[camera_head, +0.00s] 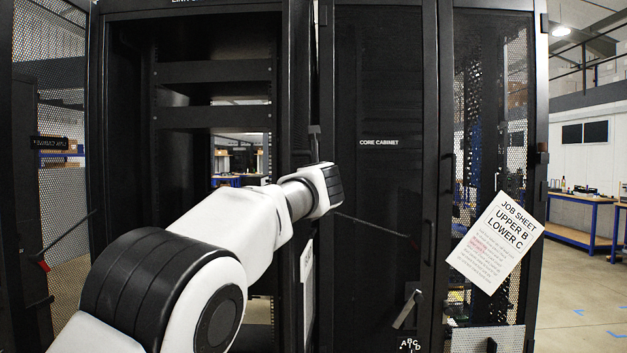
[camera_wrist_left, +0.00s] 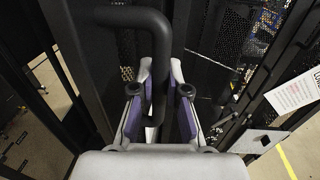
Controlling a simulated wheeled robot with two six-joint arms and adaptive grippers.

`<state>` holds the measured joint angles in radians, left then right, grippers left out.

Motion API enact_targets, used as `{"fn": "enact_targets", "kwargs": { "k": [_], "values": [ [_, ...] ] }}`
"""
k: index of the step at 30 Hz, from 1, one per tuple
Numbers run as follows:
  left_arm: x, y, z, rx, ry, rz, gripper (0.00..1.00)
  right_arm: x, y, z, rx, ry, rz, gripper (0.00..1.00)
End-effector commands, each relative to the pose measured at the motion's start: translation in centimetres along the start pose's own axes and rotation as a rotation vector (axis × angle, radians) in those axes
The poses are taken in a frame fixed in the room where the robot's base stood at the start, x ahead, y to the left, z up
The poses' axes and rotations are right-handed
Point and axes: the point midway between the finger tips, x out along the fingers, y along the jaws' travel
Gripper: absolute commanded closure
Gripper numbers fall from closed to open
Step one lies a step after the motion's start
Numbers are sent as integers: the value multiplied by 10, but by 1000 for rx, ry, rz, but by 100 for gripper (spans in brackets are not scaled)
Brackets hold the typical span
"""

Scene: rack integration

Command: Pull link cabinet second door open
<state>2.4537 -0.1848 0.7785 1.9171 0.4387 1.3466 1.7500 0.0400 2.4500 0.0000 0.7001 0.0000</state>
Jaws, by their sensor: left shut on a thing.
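The link cabinet (camera_head: 120,150) stands at the left of the head view, its front open onto dark shelves. Its first door (camera_head: 60,190), a mesh panel, stands swung out at the far left. A dark door edge with a white sheet (camera_head: 307,262) shows nearly edge-on at the cabinet's right side, partly behind my arm; it appears to be the second door. In the wrist view my left gripper (camera_wrist_left: 160,88) is shut on a black bar handle (camera_wrist_left: 155,50), with a purple-padded finger on each side. In the head view my wrist hides the fingers. My right gripper is out of view.
The core cabinet (camera_head: 375,210) stands closed at right, close beside the edge-on door. A job sheet (camera_head: 496,240) hangs on the mesh panel farther right. Open floor (camera_head: 580,300) and a blue-framed workbench (camera_head: 580,235) lie beyond it.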

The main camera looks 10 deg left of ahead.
Motion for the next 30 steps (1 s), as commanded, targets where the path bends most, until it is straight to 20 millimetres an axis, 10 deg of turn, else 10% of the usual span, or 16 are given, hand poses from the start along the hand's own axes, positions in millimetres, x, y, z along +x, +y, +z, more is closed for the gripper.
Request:
{"fn": "enact_targets", "kwargs": {
  "k": [2,3,5,17,30],
  "values": [
    [0,0,2,-1,-3,0,100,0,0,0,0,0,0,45],
    [0,0,2,-1,-3,0,76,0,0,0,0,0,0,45],
    [0,0,2,-1,-2,0,60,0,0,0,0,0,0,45],
    [-6,0,1,1,0,0,60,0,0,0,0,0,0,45],
    [-98,0,2,3,-3,1,60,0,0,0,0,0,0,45]
  ]
}}
